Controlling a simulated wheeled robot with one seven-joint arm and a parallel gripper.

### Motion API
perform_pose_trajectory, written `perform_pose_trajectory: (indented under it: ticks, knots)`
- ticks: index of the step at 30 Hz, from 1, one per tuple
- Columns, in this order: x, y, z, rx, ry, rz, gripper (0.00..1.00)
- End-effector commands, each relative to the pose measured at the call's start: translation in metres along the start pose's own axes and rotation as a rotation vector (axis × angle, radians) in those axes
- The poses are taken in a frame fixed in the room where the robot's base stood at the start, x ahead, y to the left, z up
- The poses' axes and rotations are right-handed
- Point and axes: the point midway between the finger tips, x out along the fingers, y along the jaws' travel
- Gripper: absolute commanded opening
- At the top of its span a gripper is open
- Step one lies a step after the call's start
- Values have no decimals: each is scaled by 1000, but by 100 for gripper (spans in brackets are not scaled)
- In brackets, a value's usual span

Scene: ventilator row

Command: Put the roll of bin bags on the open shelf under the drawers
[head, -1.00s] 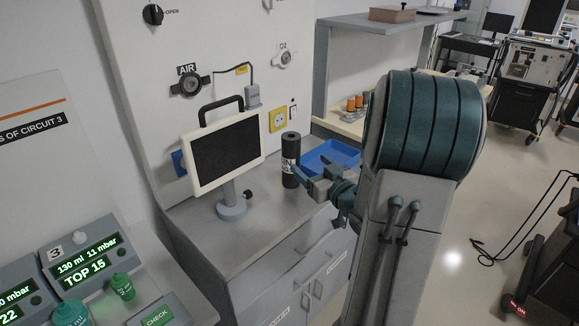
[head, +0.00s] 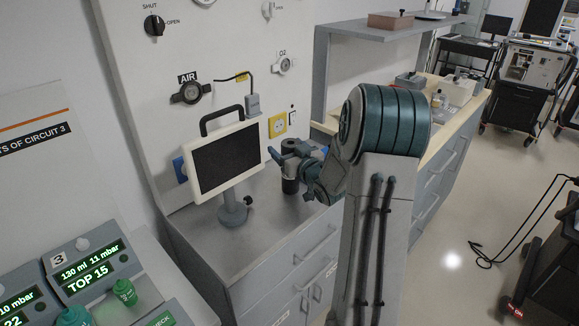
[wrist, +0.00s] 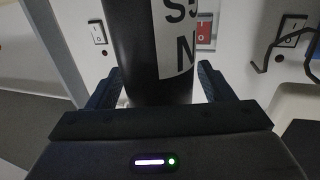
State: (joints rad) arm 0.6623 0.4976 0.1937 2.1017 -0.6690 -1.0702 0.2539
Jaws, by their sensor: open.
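The roll of bin bags is a black upright cylinder (head: 290,186) with a white label, standing on the grey counter beside the monitor. In the wrist view the roll (wrist: 130,45) stands between my two fingers, its label facing partly right. My gripper (head: 288,156) is open and reaches in from the right at the roll's upper part. It also shows in the wrist view (wrist: 158,88), with a finger on each side of the roll; I cannot tell whether they touch it. Drawers (head: 318,243) are in the cabinet below the counter. The open shelf under them cannot be made out.
The monitor (head: 226,160) on its stand is left of the roll. The wall panel with valves and a yellow socket (head: 278,126) is close behind. The counter's front (head: 225,255) is clear. Ventilator units (head: 92,270) stand at the lower left.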

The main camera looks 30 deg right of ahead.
Motion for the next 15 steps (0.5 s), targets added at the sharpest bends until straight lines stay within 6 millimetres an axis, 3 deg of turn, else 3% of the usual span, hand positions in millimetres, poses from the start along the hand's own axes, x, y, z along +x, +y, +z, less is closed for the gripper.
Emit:
perform_pose_trajectory:
  ticks: [7,12,15]
  knots:
    - [1,0,1,0,-1,0,72]
    - [1,0,0,0,-1,0,24]
    - [1,0,0,-1,0,0,1]
